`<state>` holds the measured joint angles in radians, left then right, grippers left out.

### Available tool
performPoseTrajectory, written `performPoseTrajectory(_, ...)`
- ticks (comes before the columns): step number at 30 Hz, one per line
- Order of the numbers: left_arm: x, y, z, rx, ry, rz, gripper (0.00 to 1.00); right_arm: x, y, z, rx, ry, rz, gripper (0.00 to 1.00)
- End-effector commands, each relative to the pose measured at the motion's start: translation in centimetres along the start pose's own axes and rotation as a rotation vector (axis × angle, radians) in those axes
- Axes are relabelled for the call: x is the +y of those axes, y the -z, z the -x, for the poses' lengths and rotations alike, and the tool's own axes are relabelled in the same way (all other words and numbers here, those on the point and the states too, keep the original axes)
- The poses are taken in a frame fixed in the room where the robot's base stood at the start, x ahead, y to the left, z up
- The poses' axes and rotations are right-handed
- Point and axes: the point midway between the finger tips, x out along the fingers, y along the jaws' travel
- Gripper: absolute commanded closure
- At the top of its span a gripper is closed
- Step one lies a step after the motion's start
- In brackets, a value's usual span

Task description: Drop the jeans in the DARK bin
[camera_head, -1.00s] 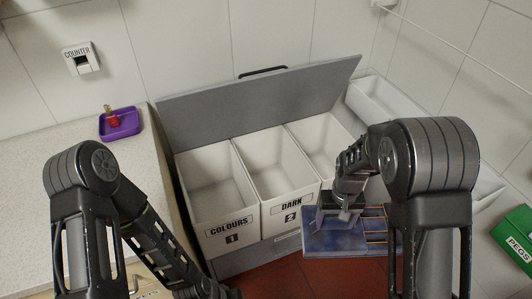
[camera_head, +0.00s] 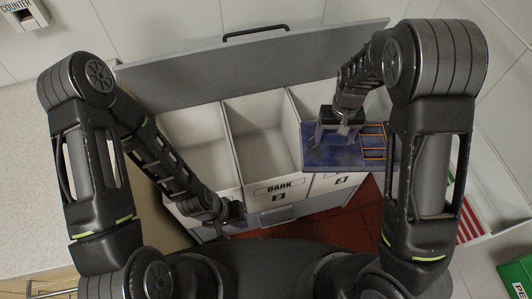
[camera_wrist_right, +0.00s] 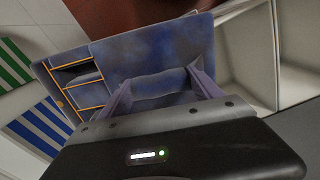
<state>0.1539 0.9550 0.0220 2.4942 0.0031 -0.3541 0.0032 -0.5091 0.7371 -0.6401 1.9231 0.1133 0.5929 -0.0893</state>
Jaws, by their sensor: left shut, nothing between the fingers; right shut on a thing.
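The jeans (camera_head: 322,158) are a flat, folded dark-blue slab with orange stitching. My right gripper (camera_head: 342,130) is shut on their edge and holds them raised, in front of and over part of the right-hand bin. The wrist view also shows the jeans (camera_wrist_right: 160,58) between the gripper's fingers (camera_wrist_right: 165,88). The DARK bin (camera_head: 260,150) is the middle white bin, open-topped and empty, to the left of the jeans. Its front carries the DARK label (camera_head: 280,188). My left gripper (camera_head: 233,212) is shut and empty, low in front of the bins.
The left-hand bin (camera_head: 195,140) is open and empty. The right-hand bin (camera_head: 310,98) is partly hidden by the jeans and my arm. A raised grey lid (camera_head: 230,68) stands behind the bins. A green box (camera_head: 516,275) is at the lower right. Red floor (camera_head: 350,212) shows in front.

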Motion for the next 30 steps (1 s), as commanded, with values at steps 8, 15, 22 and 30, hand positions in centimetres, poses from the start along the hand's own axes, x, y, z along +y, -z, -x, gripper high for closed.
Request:
performPoseTrajectory(8, 0.0, 0.0, 0.0, 0.001, 0.000, 0.000, 1.00, 0.0, 0.1, 0.2, 0.003, 0.000, 0.001, 0.99)
performPoseTrajectory(15, 0.0, 0.1, 0.0, 0.001, 0.000, -0.001, 1.00, -0.5, 1.9, 4.1, 0.010, 0.012, 0.008, 0.99)
performPoseTrajectory(22, 0.0, 0.1, 0.0, 0.001, 0.000, -0.001, 1.00, -0.4, 3.9, 11.9, 0.010, 0.010, 0.008, 0.99)
performPoseTrajectory(30, 0.0, 0.0, 0.0, 0.001, 0.000, -0.001, 1.00, 0.0, 4.1, 15.2, 0.002, -0.001, -0.001, 0.99)
